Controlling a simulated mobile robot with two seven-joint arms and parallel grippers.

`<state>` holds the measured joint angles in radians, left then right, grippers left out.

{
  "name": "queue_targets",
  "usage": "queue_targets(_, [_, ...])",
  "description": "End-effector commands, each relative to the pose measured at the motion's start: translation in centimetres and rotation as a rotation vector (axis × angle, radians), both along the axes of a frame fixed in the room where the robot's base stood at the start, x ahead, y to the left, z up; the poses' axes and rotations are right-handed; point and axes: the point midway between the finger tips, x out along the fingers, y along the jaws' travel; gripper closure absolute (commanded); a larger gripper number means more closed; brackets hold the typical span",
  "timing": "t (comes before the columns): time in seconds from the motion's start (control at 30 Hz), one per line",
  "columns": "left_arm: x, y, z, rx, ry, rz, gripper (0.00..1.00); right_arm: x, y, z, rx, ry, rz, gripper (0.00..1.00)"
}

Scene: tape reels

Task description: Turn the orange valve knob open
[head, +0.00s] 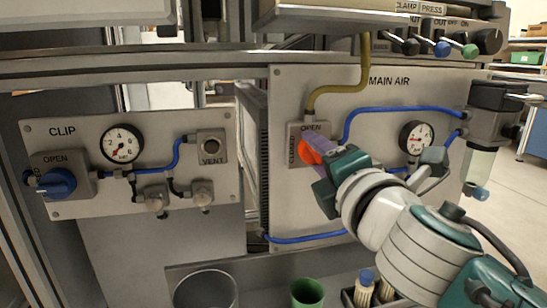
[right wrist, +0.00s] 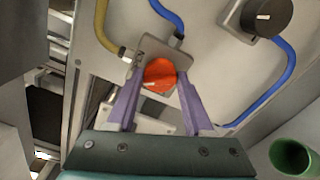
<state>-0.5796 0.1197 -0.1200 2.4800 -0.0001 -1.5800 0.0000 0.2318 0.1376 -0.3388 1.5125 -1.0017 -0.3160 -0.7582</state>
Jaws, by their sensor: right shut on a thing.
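The orange valve knob (head: 310,152) sits on a small plate marked OPEN and CLOSED on the MAIN AIR panel (head: 290,95). It also shows in the right wrist view (right wrist: 160,76), with a white mark on its left part. My right gripper (head: 318,150) reaches in from the right in the head view. Its two purple fingers stand on either side of the knob, shut on it. In the head view the fingers and the gripper body hide part of the knob and plate. My left gripper is not in view.
The CLIP panel (head: 80,190) with a blue knob (head: 57,184) and a gauge (head: 122,143) is at left. Blue hoses (head: 400,108) and a yellow hose (head: 364,70) run near the orange knob. A grey bin (head: 206,290) and a green cup (head: 307,292) stand below.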

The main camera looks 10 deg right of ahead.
Motion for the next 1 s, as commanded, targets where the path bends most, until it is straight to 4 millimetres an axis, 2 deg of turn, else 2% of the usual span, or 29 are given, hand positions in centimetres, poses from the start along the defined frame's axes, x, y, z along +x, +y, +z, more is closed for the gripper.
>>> queue_targets(0.5, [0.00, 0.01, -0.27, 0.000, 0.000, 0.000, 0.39, -0.02, 0.03, -0.02, 0.432, 0.015, 0.000, 1.00])
queue_targets(1.0, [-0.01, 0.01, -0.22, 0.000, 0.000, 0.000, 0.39, 0.00, 0.03, 0.01, 0.587, 0.020, 0.000, 1.00])
